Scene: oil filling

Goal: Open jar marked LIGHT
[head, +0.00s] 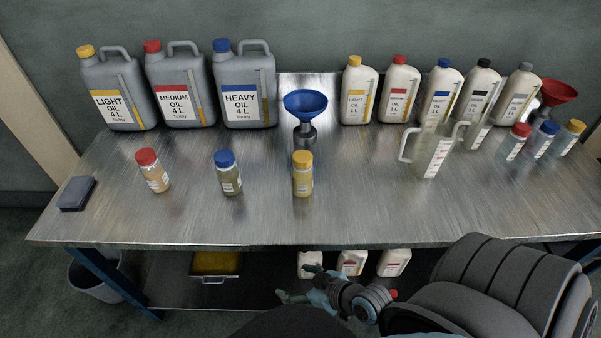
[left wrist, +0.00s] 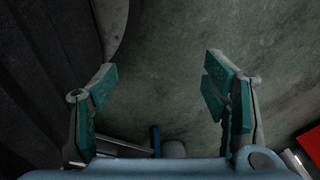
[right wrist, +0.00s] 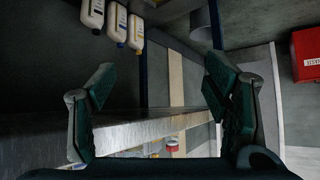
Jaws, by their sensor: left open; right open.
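Three jars stand upright on the metal table (head: 250,208): one with a red lid (head: 152,171), one with a blue lid (head: 228,173) and one with a yellow lid (head: 302,174). Their labels are too small to read; yellow matches the large can marked LIGHT OIL (head: 115,100). All three lids are on. My right gripper (head: 298,283) is open and empty, low in front of the table's front edge; its open fingers also show in the right wrist view (right wrist: 160,84). My left gripper (left wrist: 160,88) is open and empty above the floor, outside the head view.
A blue funnel (head: 305,104) stands behind the yellow-lidded jar. Medium (head: 178,100) and heavy oil cans (head: 248,103), white bottles (head: 397,91), a clear jug (head: 431,155) and several more jars (head: 516,143) stand behind and right. The table's front strip is clear.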

